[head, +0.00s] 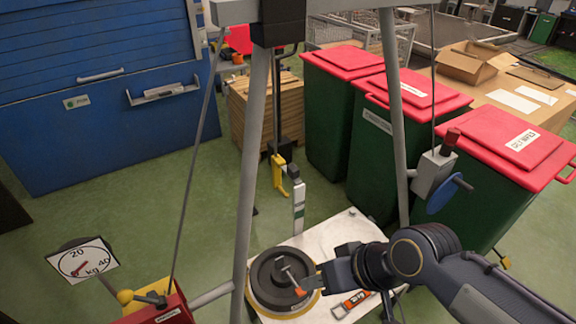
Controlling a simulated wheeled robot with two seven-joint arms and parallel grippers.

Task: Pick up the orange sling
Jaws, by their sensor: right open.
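An orange strip with dark and white markings (352,304) lies on the pale plate (330,235), just below my right gripper; it looks like the orange sling, and the arm hides part of it. A smaller orange piece (300,292) shows at my lower fingertip, over the edge of a black round weight (272,288); I cannot tell whether it belongs to the sling. My right gripper (320,272) is open, pointing left above the plate, beside the weight. My left gripper is not in view.
Grey frame legs (250,170) and a hanging yellow hook (280,176) stand around the plate. A crank with a blue disc (443,196) is on the right leg. Green bins with red lids (515,140) stand behind.

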